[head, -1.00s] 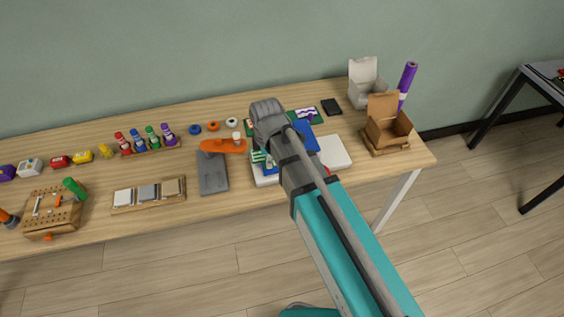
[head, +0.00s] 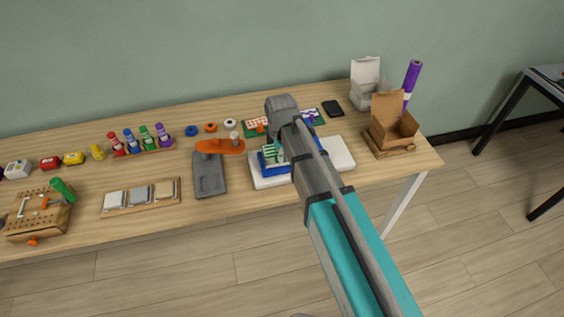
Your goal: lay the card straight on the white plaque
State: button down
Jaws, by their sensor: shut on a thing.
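The white plaque (head: 342,153) lies on the table's right half, with my arm crossing above its middle. A green-and-white striped card (head: 271,153) shows just left of my wrist, over the plaque's left part. My gripper (head: 283,150) is mostly hidden behind my wrist and forearm; it is shut on the card. Blue surfaces (head: 266,166) show below the card and also right of my arm; I cannot tell how they join. The card's far side, its tilt and its height above the plaque are hidden.
A grey plate (head: 209,176) with an orange part (head: 218,146) lies left of the plaque. Green cards or mats (head: 256,127) lie behind it, with a black flat object (head: 332,107). An open cardboard box (head: 392,130) stands to the right.

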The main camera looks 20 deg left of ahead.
jog(key=shift+w+f+b, duration=0.5)
jog(key=shift+f+b, duration=0.3)
jog(key=shift+b, duration=0.05)
jog(key=shift+f+b, duration=1.2)
jog(key=shift+f, duration=0.2)
jog(key=c, duration=0.5)
grip_release()
jog(key=shift+r, duration=0.1)
jog(key=shift+r, duration=0.2)
notch_tip(320, 180, up, 12)
jog(key=p, duration=1.2)
jog(key=shift+s+d, duration=0.1)
